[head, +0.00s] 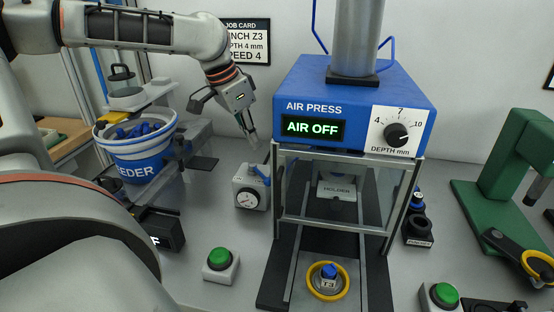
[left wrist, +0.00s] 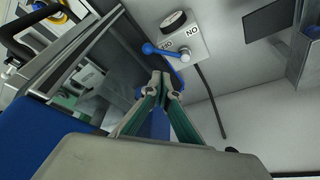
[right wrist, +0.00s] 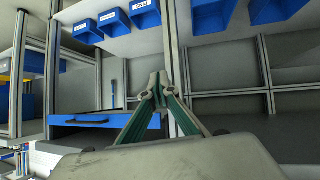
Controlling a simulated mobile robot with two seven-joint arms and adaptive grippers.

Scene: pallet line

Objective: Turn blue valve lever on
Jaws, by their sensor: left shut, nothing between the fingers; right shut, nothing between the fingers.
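The blue valve lever (head: 260,174) sits on a grey valve box (head: 243,190) with a round gauge, left of the air press. In the left wrist view the lever (left wrist: 160,50) lies across the box beside the letters "NO", its round knob end away from the silver pivot. My left gripper (head: 252,138) is shut and empty, above and behind the lever in the head view. Its fingertips (left wrist: 163,78) appear close to the lever; I cannot tell whether they touch. The press display (head: 312,128) reads "AIR OFF". My right gripper (right wrist: 158,80) is shut and empty, outside the head view.
The blue air press (head: 340,85) stands just right of the valve box. A feeder bucket (head: 138,155) stands to the left. A green-button box (head: 220,264) is on the bench in front. A green machine (head: 500,175) is at right. Shelves with blue bins (right wrist: 145,14) face my right wrist.

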